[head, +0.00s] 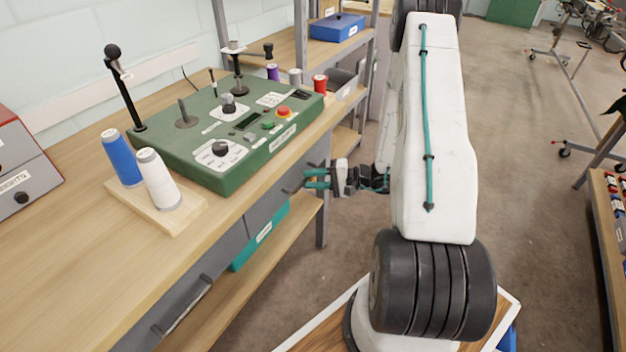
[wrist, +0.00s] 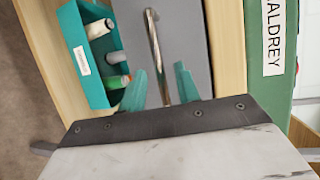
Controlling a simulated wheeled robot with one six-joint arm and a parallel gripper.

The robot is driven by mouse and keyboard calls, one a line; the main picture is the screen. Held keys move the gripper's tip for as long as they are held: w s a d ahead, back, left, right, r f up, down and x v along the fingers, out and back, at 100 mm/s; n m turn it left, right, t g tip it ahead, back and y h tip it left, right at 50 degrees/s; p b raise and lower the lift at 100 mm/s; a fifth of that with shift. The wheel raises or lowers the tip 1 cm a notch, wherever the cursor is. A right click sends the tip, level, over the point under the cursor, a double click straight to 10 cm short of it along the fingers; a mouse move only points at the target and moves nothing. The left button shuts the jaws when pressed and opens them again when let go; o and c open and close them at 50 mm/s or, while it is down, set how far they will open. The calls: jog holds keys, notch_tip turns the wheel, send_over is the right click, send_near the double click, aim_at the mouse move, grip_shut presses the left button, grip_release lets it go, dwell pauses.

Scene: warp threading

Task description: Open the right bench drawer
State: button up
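The right bench drawer has a grey front (head: 268,207) below the wooden bench top; it looks closed in the head view. The wrist view shows its grey face (wrist: 184,35) and its slim metal bar handle (wrist: 154,45). My gripper (head: 316,179) is in front of this drawer, its teal fingers pointing at it. In the wrist view my gripper (wrist: 161,88) is open, with one finger on each side of the handle's near end and gaps showing on both sides. The handle's depth between the fingers cannot be judged.
The left drawer's handle (head: 187,303) is nearer along the bench. A teal bin (wrist: 72,50) with spools stands on the shelf below. A green control box (head: 190,150) and two thread cones on a wooden base (head: 165,215) stand on the bench.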

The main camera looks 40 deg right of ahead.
jog(key=shift+w+a, duration=0.1)
grip_shut()
